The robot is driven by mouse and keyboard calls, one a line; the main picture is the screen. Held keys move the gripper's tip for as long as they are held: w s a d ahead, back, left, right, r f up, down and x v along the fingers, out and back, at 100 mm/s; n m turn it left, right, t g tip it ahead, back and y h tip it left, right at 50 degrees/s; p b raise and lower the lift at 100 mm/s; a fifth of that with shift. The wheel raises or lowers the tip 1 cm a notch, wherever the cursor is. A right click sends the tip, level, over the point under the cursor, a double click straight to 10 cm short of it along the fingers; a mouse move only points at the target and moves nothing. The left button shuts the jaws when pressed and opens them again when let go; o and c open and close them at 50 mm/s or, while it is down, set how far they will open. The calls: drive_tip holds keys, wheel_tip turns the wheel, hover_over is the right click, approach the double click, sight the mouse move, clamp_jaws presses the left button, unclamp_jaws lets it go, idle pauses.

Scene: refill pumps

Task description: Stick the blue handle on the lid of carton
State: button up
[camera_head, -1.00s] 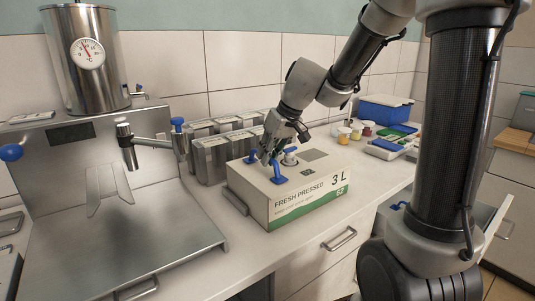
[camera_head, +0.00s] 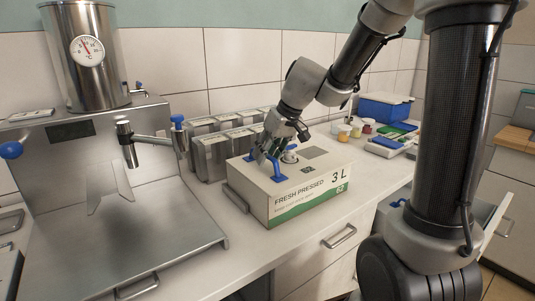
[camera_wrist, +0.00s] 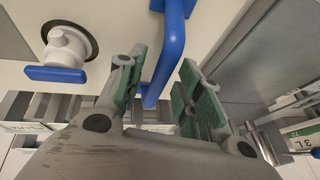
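The white carton (camera_head: 256,203), marked "FRESH PRESSED 3 L", stands on the counter. The blue handle (camera_head: 279,173) is on its top, with a blue foot flat against the lid near the front edge. In the wrist view the handle (camera_wrist: 173,45) is a blue bar running down between my gripper's fingers. My gripper (camera_head: 262,157) is low over the carton's left part. In the wrist view my gripper's (camera_wrist: 163,88) green-padded fingers are apart, one on each side of the handle, with gaps visible. The handle's far end is partly hidden by my gripper.
A white tap with a blue lever (camera_wrist: 55,74) sits in the carton's top beside the handle. Metal containers (camera_head: 214,155) stand behind the carton. A steel dispenser (camera_head: 88,65) is at left. Small jars (camera_head: 356,131) and a blue box (camera_head: 385,108) are at right.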

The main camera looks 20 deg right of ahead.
drive_tip(key=w+a+r+v, duration=0.1)
drive_tip(key=w+v, duration=0.1)
drive_tip(key=v, duration=1.6)
drive_tip(key=shift+a+r, duration=0.3)
drive_tip(key=shift+s, duration=0.1)
